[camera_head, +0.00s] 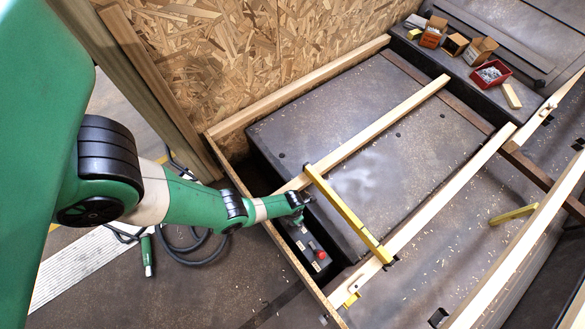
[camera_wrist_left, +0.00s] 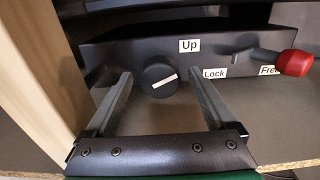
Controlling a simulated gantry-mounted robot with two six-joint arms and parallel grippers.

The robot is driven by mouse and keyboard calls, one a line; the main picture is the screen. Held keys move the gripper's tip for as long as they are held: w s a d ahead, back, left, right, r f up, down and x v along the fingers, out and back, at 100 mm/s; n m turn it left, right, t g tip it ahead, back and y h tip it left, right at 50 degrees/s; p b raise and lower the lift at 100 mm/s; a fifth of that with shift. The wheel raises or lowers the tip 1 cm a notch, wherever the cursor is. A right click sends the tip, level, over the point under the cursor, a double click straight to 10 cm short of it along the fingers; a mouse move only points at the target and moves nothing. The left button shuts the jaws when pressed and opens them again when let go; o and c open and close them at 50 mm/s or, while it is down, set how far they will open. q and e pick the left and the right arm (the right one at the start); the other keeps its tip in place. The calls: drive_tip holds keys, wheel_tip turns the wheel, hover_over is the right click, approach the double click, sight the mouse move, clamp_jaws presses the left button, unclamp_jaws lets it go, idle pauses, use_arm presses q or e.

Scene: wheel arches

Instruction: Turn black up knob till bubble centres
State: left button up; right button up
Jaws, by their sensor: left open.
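The black round knob (camera_wrist_left: 158,80) with a slanted white line sits on a dark panel below the "Up" label (camera_wrist_left: 189,46) in the left wrist view. My left gripper (camera_wrist_left: 160,76) is open, with one finger to each side of the knob and visible gaps between. In the head view my left gripper (camera_head: 297,213) is over the far end of the dark control box (camera_head: 303,243), and the knob is hidden there. A yellow spirit level (camera_head: 345,211) lies across two timber bars; its bubble is too small to make out. My right gripper is not in view.
A red-tipped lever (camera_wrist_left: 293,63) stands right of the knob, above the "Lock" and "Free" labels. A timber piece (camera_wrist_left: 35,75) is close on the left. A chipboard wall (camera_head: 240,60) stands behind. A red tray (camera_head: 490,74) and small boxes are far right.

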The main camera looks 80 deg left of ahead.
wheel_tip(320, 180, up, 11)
drive_tip(key=p, duration=1)
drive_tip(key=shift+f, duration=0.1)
idle(0.6)
